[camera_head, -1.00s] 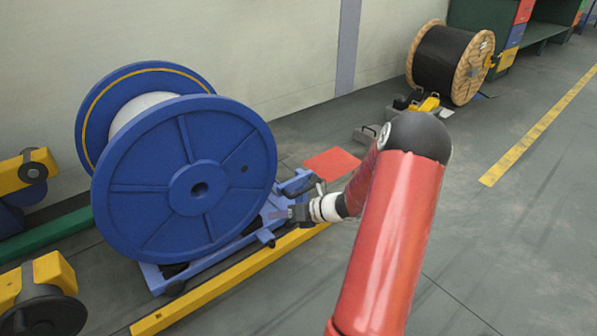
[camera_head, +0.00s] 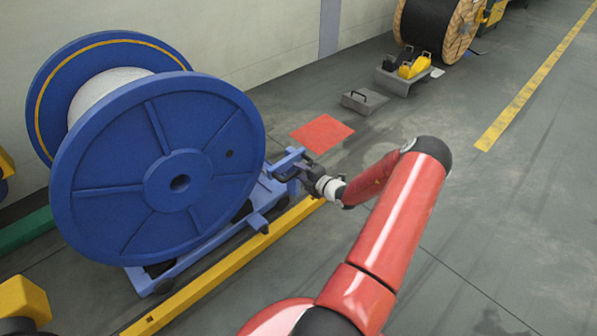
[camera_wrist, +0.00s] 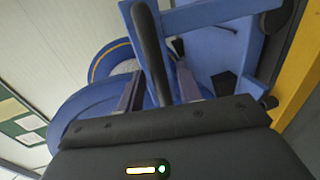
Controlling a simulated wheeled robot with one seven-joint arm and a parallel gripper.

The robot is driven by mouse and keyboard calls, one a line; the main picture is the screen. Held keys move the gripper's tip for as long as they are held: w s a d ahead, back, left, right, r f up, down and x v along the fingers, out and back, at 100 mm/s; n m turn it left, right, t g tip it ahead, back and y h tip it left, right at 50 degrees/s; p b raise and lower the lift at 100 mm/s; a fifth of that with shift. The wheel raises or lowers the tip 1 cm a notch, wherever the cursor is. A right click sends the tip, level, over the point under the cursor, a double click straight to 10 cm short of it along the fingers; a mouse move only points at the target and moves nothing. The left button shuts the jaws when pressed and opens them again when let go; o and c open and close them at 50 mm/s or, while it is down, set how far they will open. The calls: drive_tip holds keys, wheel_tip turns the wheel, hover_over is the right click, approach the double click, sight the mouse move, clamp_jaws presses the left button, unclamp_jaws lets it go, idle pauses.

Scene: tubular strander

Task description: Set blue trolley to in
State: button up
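The blue trolley (camera_head: 190,258) stands on the floor at the left of the head view, carrying a big blue reel (camera_head: 205,190). A small blue frame with a dark handle bar sticks out from its right end. My gripper (camera_head: 303,172) is at this frame. In the wrist view my gripper (camera_wrist: 158,88) has its two fingers apart, one on each side of the dark handle bar (camera_wrist: 150,45). A gap shows beside the bar, and I cannot tell whether either finger touches it. The trolley's blue frame (camera_wrist: 215,45) lies just beyond the fingers.
A yellow floor rail (camera_head: 230,262) runs along the trolley's near side. A red floor mark (camera_head: 321,132) lies behind my gripper. Grey blocks (camera_head: 363,101) and a black cable reel (camera_head: 437,22) stand farther back. The floor at right is clear.

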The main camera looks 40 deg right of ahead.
drive_tip(key=shift+w+f, duration=0.1)
drive_tip(key=shift+w, duration=0.5)
drive_tip(key=shift+c, duration=0.3)
clamp_jaws()
drive_tip(key=shift+a, duration=0.1)
